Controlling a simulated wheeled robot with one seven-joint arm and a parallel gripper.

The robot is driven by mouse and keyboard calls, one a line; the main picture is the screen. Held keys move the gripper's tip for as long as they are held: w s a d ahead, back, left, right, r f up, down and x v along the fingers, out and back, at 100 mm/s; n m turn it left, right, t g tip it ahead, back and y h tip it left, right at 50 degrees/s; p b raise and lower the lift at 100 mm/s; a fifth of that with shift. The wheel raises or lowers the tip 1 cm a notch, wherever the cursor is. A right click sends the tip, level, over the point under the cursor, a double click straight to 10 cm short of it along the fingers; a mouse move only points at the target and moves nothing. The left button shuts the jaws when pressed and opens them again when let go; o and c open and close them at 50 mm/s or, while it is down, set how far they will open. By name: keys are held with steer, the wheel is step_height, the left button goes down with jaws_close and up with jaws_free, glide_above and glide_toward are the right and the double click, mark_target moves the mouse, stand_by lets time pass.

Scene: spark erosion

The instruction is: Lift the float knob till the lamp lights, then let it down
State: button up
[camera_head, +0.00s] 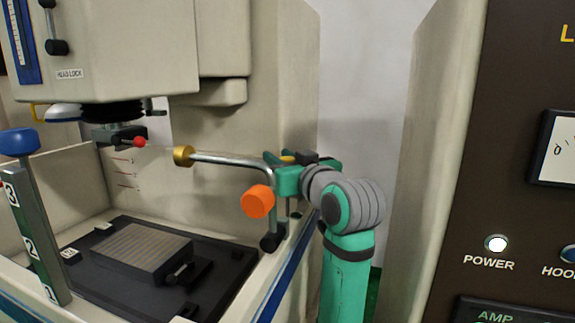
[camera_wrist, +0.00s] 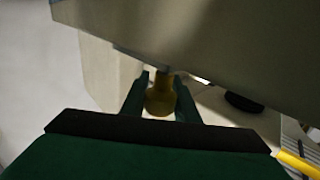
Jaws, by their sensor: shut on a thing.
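In the wrist view, a yellow rounded knob (camera_wrist: 160,98) sits between the two green fingers of my gripper (camera_wrist: 160,92). My gripper is shut on this knob. In the head view, my gripper (camera_head: 288,170) is at the right wall of the tank, and only a small yellow part (camera_head: 288,159) shows by it. I cannot tell how far the knob is raised. On the dark panel, the POWER lamp (camera_head: 496,243) is white. A blue lamp (camera_head: 569,253) over a cut-off label looks dark.
A bent pipe with a brass end (camera_head: 183,156) and an orange knob (camera_head: 257,201) are close to the left of my gripper. A blue-topped numbered post (camera_head: 18,143) stands at the left. A dark plate with a grey block (camera_head: 140,250) lies in the tank.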

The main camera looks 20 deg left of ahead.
steer(key=shift+f, duration=0.75)
steer(key=o, duration=0.8)
steer(key=shift+v, duration=5.4)
steer(key=shift+d, duration=0.1)
